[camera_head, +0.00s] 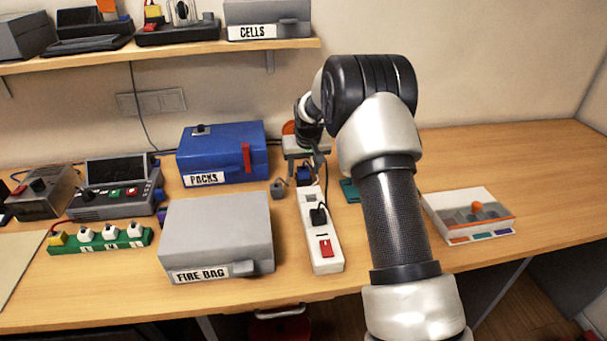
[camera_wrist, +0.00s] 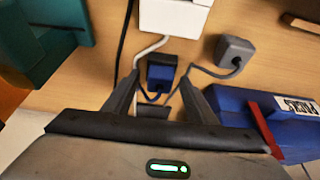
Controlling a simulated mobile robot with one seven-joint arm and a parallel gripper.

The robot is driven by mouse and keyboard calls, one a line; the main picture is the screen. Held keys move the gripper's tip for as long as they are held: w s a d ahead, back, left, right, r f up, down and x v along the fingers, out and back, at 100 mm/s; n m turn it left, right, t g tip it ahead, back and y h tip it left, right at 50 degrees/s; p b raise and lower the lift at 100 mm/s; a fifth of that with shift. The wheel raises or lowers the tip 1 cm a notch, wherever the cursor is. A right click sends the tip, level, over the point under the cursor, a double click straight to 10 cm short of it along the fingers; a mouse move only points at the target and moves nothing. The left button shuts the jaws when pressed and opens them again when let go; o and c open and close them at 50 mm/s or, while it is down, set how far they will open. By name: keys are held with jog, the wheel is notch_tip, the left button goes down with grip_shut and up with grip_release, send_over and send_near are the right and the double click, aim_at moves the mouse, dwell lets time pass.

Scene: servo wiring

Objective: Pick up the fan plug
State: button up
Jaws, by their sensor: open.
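A dark blue plug (camera_wrist: 161,73) with a cord lies on the table, seen between my fingers in the wrist view; it also shows below my gripper in the head view (camera_head: 304,176). A grey plug (camera_wrist: 235,53) lies to its right in the wrist view, and it shows left of the power strip in the head view (camera_head: 277,189). No label tells which plug is the fan's. My gripper (camera_wrist: 161,80) is open and empty, its fingers pointing toward the blue plug. In the head view my gripper (camera_head: 304,158) is small and partly hidden.
The white power strip (camera_head: 314,201) holds a black plug (camera_head: 318,216) and has a red switch. The blue PACKS box (camera_head: 222,153) stands close on the left, with the grey FIRE BAG box (camera_head: 217,236) in front. A teal object (camera_wrist: 45,50) is near my gripper.

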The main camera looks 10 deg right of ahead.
aim_at(304, 170)
jog(key=c, duration=1.2)
jog(key=shift+o, duration=0.2)
notch_tip(304, 170, up, 10)
